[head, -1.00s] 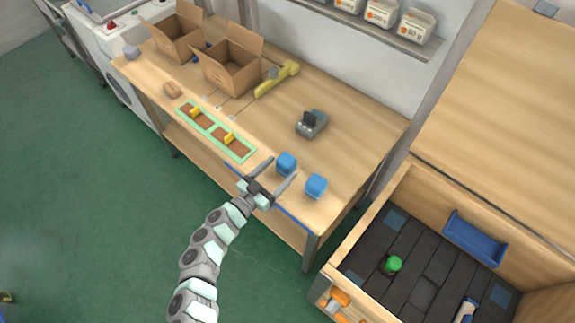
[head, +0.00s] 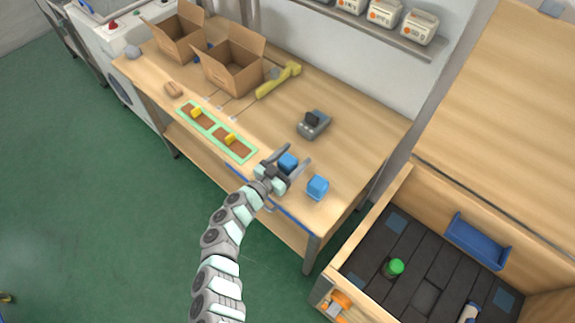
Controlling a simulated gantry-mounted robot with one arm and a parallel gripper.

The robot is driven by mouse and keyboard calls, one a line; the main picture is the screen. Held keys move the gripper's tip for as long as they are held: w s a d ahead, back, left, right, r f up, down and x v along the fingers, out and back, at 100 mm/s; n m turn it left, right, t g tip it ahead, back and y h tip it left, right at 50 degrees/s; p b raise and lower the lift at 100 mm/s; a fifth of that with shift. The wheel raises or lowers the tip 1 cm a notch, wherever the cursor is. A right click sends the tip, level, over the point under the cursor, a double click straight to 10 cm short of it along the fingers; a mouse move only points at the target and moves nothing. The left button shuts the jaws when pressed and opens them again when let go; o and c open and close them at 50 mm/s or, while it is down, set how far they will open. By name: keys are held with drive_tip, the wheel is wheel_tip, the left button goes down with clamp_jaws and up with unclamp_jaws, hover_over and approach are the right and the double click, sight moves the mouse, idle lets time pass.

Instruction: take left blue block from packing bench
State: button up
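The left blue block (head: 288,161) stands on the packing bench (head: 352,150) near its front edge. My gripper (head: 292,157) is open, with one finger on each side of this block as seen from above; the palm hides the block's near part. I cannot tell whether the fingers touch it. A second blue block (head: 317,187) stands on the bench to the right, just beyond the right finger.
A green-framed tray (head: 217,131) with yellow pieces lies to the left. Open cardboard boxes (head: 230,70) stand at the back left. A dark-floored bin (head: 425,296) is at the right.

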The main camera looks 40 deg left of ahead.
drive_tip(key=c, duration=1.3)
drive_tip(key=shift+r, duration=0.1)
